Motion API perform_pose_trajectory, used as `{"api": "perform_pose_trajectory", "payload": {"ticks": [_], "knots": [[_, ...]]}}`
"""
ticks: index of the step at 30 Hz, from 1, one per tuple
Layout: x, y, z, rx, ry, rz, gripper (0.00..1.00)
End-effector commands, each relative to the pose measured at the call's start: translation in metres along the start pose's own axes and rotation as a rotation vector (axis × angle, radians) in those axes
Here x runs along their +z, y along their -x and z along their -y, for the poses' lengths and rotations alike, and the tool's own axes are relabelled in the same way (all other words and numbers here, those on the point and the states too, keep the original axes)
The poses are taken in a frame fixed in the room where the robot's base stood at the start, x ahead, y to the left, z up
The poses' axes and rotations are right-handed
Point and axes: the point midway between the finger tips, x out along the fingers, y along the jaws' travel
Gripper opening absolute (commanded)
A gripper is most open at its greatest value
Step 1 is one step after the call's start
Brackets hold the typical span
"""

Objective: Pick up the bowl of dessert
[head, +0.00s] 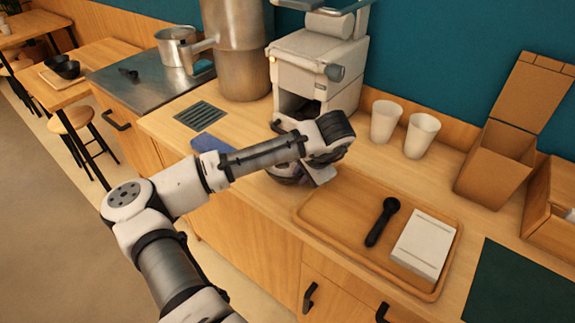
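My gripper (318,176) is low over the wooden counter, in front of the white machine and just behind the tray. My own wrist and forearm cover most of it, so its fingers cannot be made out. A dark, bluish rounded shape (284,178) shows partly below my forearm, right beside the gripper. It may be the dessert bowl, but its contents are hidden, and I cannot tell whether the gripper touches it. Black bowls (66,69) sit far off on a tray on the left table.
A wooden tray (345,232) holds a black scoop (382,222) and a white block (421,246). Two white cups (385,121) stand behind it, with a cardboard box (497,164) to the right. The white machine (318,65) and metal cylinder (240,50) stand close behind my arm.

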Motion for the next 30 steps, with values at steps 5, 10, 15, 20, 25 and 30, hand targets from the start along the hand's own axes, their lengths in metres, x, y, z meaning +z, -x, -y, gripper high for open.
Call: {"api": "perform_pose_trajectory", "payload": {"ticks": [5,10,15,20,25,30], "knots": [[-0.002,-0.024,0.003,0.0,0.001,0.003,0.14],[-0.002,-0.036,0.002,0.0,0.0,0.001,0.14],[-0.002,-0.036,0.002,0.0,0.0,0.0,0.14],[-0.002,-0.036,0.002,0.0,0.0,0.0,0.0],[-0.002,-0.036,0.002,0.0,0.0,0.0,0.0],[-0.002,-0.035,0.002,-0.001,0.001,0.0,0.0]]}}
